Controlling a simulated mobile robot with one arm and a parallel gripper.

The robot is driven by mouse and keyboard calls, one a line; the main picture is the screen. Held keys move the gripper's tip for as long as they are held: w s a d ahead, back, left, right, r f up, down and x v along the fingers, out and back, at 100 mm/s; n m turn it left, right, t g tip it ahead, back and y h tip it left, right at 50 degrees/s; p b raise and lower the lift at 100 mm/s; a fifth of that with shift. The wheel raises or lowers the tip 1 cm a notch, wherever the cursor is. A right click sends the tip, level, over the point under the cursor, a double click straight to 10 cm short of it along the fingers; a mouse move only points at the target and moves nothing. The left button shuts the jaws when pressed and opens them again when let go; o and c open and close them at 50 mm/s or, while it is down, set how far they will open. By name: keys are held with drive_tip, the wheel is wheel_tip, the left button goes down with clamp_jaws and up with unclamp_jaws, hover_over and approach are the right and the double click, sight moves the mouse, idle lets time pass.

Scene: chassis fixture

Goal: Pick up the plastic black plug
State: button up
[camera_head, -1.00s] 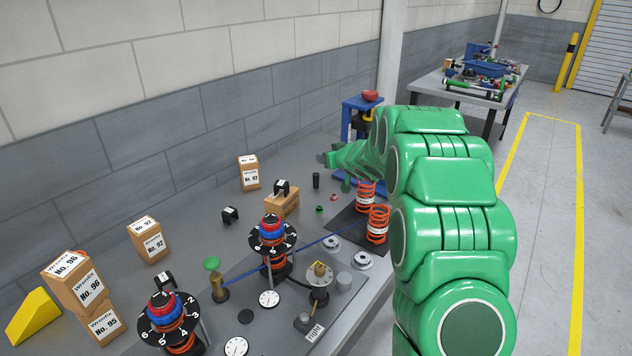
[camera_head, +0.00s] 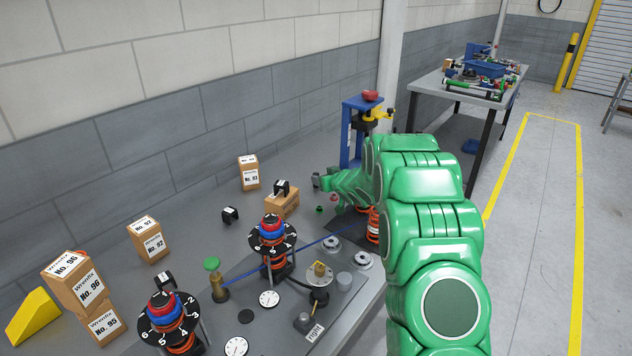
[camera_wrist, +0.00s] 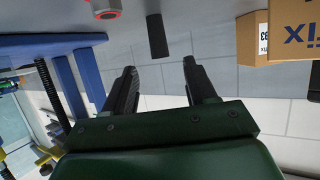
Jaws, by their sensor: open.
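The black plug (camera_wrist: 157,36), a small dark cylinder, shows in the wrist view at top centre. It lies just beyond and between my two fingertips, apart from both. My gripper (camera_wrist: 159,66) is open and empty, with a dark finger on each side. In the head view my gripper (camera_head: 319,182) is low over the bench behind the small brown box. The plug cannot be told apart from the fingertips there.
A red-ringed grey part (camera_wrist: 104,9) lies close beside the plug. Brown boxes (camera_wrist: 293,30) stand on the other side. A blue press stand (camera_head: 352,135) rises behind my wrist, with orange springs (camera_head: 373,228) near my arm. The wall runs along the bench's back.

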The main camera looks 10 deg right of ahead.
drive_tip(key=shift+w+a, duration=0.15)
drive_tip(key=shift+w, duration=0.25)
drive_tip(key=shift+w+f, duration=0.1)
drive_tip(key=shift+x, duration=2.35)
clamp_jaws()
